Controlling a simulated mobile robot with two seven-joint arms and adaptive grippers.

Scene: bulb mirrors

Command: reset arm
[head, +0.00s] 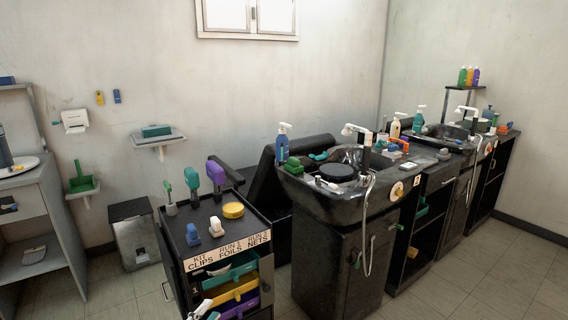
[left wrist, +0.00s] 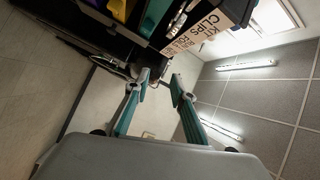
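My left gripper (head: 208,310) shows at the bottom edge of the head view, in front of the black trolley's drawers. In the left wrist view its two teal fingers (left wrist: 159,78) stand apart with nothing between them. The black trolley (head: 176,232) carries a label strip (head: 228,251) reading KIT, RUN 1, RUN 2, CLIPS, FOILS, NETS. My right gripper is in neither view.
Teal, yellow and purple drawers (head: 233,290) show in the trolley's front. Bottles, brushes and a yellow tub (head: 233,210) stand on its top. A black wash basin (head: 340,205) is to the right. A grey shelf unit (head: 50,215) stands left.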

